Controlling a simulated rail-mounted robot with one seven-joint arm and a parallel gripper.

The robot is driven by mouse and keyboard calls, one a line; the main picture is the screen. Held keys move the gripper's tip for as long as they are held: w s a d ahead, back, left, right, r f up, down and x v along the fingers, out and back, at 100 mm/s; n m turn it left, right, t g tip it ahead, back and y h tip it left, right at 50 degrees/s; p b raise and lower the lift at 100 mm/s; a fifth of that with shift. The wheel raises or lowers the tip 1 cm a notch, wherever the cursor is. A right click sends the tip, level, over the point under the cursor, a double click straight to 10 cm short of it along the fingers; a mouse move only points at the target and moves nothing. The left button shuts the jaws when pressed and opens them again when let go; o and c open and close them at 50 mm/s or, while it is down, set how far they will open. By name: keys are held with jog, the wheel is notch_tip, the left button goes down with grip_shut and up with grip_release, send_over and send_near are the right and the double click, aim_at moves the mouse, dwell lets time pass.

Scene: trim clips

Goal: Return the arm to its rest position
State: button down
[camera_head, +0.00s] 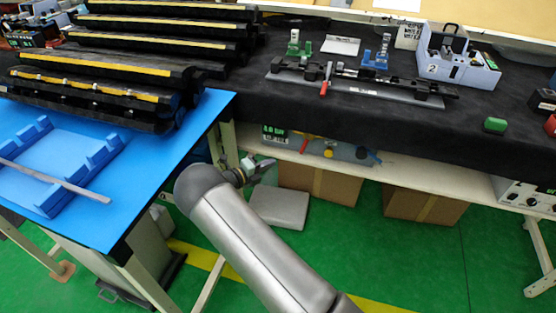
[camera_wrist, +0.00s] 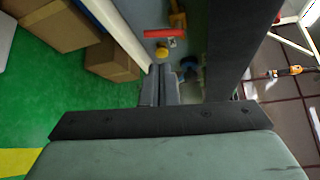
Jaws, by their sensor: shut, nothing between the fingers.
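My arm (camera_head: 255,245) reaches up from the bottom of the head view, over the green floor. My gripper (camera_head: 266,168) is at its far end, in front of the black-covered bench and beside the blue table's right edge. In the wrist view my gripper (camera_wrist: 162,72) shows its two fingers close together, with nothing seen between them. It looks apart from the bench and the things on the shelf below, though the exact gap cannot be told.
A blue table (camera_head: 150,180) with a blue fixture (camera_head: 60,165) stands left. The black bench (camera_head: 300,105) carries a clamp rail (camera_head: 350,88) and a grey bin (camera_head: 457,68). Cardboard boxes (camera_head: 318,182) sit under the white shelf (camera_head: 420,172). Green floor (camera_head: 410,255) is clear at lower right.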

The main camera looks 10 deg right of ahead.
jog(key=shift+s+a, duration=0.2)
jog(key=shift+a, duration=0.15)
